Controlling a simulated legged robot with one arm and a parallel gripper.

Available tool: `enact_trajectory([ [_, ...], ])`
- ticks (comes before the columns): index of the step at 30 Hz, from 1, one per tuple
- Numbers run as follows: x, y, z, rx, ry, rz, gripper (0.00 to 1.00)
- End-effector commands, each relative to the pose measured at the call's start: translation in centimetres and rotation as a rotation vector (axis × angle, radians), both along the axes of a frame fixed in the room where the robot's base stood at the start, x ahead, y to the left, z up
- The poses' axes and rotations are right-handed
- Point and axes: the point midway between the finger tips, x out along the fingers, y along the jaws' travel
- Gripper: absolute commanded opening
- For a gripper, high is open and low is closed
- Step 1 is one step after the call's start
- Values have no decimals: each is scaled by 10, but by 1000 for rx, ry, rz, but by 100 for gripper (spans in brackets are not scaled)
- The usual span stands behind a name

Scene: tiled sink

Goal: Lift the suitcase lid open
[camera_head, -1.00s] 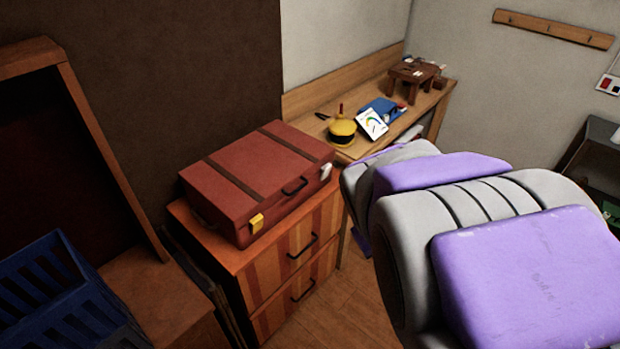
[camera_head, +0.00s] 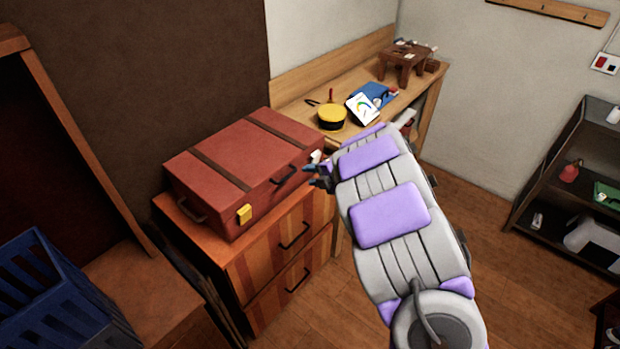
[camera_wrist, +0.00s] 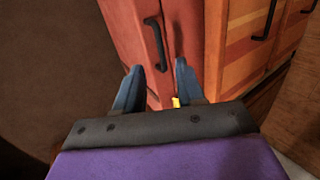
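The red-brown suitcase (camera_head: 240,165) lies shut and flat on a small striped drawer cabinet (camera_head: 275,250). It has two dark straps, a black front handle (camera_head: 284,177) and a yellow latch (camera_head: 244,214) at the near front corner. A pale latch (camera_head: 316,157) shows at the far front corner, close to my gripper (camera_head: 319,175). My gripper is in front of the suitcase's right end and holds nothing that I can see. In the wrist view its two blue-grey fingers (camera_wrist: 158,85) are apart, pointing at the suitcase front (camera_wrist: 130,32) near the handle (camera_wrist: 157,42).
A wooden desk (camera_head: 290,110) with a yellow round object (camera_head: 332,117) and a small stool (camera_head: 405,62) stands behind. A blue crate (camera_head: 45,290) is at lower left. A dark shelf (camera_head: 575,185) is at right. The floor between is clear.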

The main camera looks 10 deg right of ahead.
Motion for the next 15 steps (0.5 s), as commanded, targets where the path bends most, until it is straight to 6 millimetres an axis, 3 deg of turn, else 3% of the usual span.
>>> enact_trajectory([
  [7,2,18,-7,1,1,32,38],
  [15,17,27,-21,5,4,29,38],
])
